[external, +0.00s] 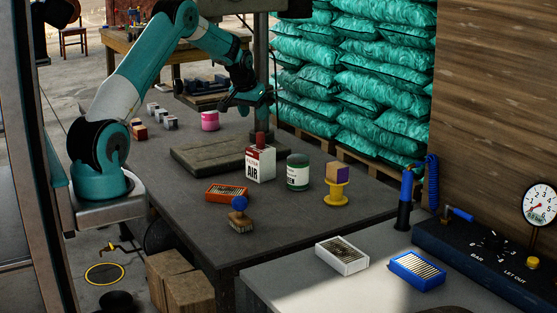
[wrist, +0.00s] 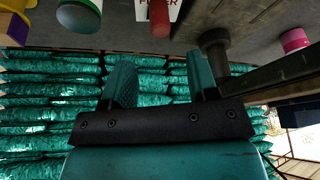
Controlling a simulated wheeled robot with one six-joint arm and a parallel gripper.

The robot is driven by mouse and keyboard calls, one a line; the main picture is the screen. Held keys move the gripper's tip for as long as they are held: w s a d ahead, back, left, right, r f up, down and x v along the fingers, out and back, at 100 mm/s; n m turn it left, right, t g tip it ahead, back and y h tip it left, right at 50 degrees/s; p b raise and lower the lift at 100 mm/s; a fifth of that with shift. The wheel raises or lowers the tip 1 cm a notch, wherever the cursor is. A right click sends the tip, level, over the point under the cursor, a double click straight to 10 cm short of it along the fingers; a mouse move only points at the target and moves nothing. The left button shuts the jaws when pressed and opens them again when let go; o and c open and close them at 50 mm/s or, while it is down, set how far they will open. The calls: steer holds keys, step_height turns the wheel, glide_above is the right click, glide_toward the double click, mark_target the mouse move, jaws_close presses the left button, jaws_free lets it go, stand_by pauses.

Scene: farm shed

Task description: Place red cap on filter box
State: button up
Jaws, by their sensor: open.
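The filter box (external: 260,165), white with a dark red top and the words FILTER AIR, stands upright on the dark table. The red cap (external: 260,139) shows upright at the box's top, toward its back edge, and appears to rest on it. In the wrist view, which is upside down, the red cap (wrist: 160,20) overlaps the box, partly cut off by the top edge. My gripper (external: 262,97) is open and empty, in the air above and behind the box, apart from the cap. Its two fingers (wrist: 162,82) show spread in the wrist view.
An orange filter (external: 226,192) and a brush (external: 240,217) lie in front. A dark flat slab (external: 200,156) lies left; a pink tin (external: 210,121) stands behind.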

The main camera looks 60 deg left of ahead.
steer(key=shift+v, duration=0.9)
steer(key=s+d+r+g+y, duration=0.1)
steer(key=s+d+r, duration=0.4)
steer(key=s, duration=0.3)
steer(key=s+d+r+g, duration=0.1)
steer(key=s+d+r, duration=0.35)
steer(key=s, duration=0.35)
steer(key=s+d+n+g, duration=0.1)
steer(key=s+d, duration=0.2)
steer(key=s, duration=0.6)
steer(key=s+d+g+y, duration=0.1)
steer(key=s+d, duration=0.2)
steer(key=s, duration=0.7)
steer(key=shift+s+r+n, duration=0.15)
steer(key=shift+s+n, duration=0.15)
steer(key=shift+n, duration=0.1)
step_height(320, 180, up, 3)
steer(key=shift+f+p, duration=0.2)
steer(key=shift+p, duration=1.05)
